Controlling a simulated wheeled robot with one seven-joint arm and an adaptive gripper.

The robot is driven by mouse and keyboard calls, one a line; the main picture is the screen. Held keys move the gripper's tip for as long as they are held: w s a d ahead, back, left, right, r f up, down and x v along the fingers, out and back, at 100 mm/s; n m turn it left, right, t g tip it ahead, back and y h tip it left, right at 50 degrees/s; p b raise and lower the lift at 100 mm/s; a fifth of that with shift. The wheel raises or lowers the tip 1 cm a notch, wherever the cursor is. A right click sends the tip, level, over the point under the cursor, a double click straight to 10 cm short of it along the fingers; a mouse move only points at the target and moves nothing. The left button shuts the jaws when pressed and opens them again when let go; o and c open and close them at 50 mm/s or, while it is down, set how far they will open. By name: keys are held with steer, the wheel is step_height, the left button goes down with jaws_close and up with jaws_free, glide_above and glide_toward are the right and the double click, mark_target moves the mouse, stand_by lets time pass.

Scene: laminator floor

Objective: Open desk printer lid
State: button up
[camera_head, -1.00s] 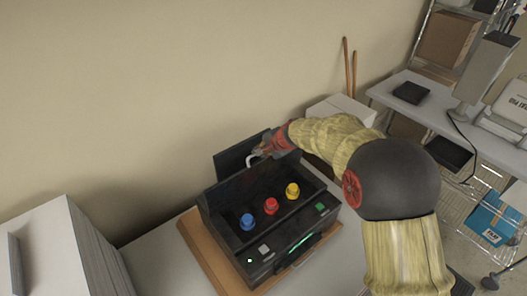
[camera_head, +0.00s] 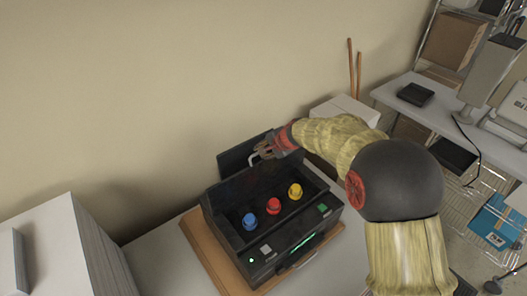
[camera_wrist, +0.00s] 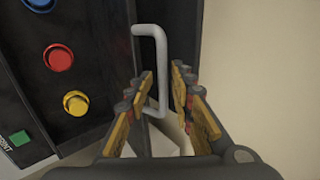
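The black desk printer (camera_head: 230,220) stands on a wooden board, with blue, red and yellow round knobs inside its open top. Its dark lid (camera_head: 236,157) stands up at the back, near the wall. A pale bar handle (camera_head: 253,160) sits on the lid; it also shows in the wrist view (camera_wrist: 160,55). My gripper (camera_head: 262,153) is at the handle, over the back of the printer. In the wrist view, my gripper (camera_wrist: 167,88) has its fingers apart, with the handle reaching down between them. I cannot tell whether a finger touches it.
A white stack or cabinet (camera_head: 75,255) stands at the left. A white box (camera_head: 345,111) and two wooden sticks (camera_head: 354,70) are behind my arm. A grey table (camera_head: 440,112) and shelves are at the right. The wall is close behind the printer.

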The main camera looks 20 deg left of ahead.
steer(key=v, duration=1.2)
steer(key=shift+w, duration=0.1)
steer(key=s+d+f+n+h+b, duration=0.2)
steer(key=s+d+f+b, duration=0.6)
steer(key=s+d+b, duration=0.3)
steer(key=s+d+f+n+t+h+b, duration=0.1)
steer(key=s+d+f+n+h+b, duration=0.1)
steer(key=s+d+f+b, duration=0.7)
steer(key=s+d+f+n+h+b, duration=0.2)
steer(key=s+d+f+b, duration=0.7)
steer(key=d, duration=1.2)
steer(key=s+b, duration=0.4)
steer(key=b, duration=0.1)
steer(key=shift+h, duration=0.4)
